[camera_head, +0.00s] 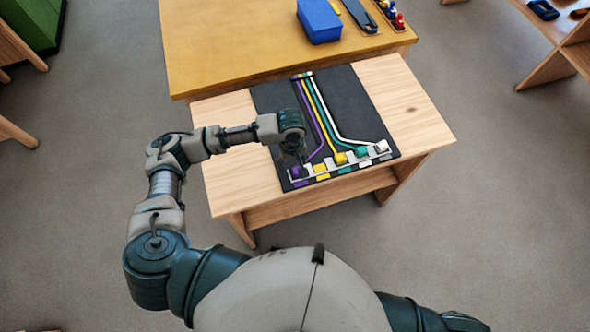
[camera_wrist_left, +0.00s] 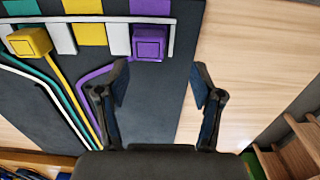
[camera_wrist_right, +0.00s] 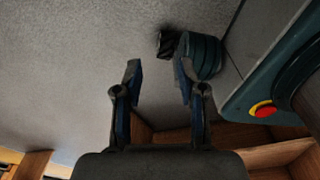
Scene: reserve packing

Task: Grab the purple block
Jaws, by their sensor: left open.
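The purple block (camera_head: 297,172) sits at the near left corner of the dark mat (camera_head: 352,92), at the end of the purple line. In the left wrist view the purple block (camera_wrist_left: 149,42) is upright beside the white rail, ahead of the fingertips. My left gripper (camera_wrist_left: 158,80) is open and empty; the block lies beyond its fingers, nearer the left finger. In the head view the left gripper (camera_head: 299,156) is over the mat, close to the block and partly hidden by its own wrist. My right gripper (camera_wrist_right: 157,72) is open and empty, over the floor.
A yellow block (camera_head: 340,158), teal block (camera_head: 362,152) and white block (camera_head: 381,146) stand in the same row to the right. The light wooden table (camera_head: 415,110) is bare beside the mat. A blue box (camera_head: 319,21) stands on the yellow table behind.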

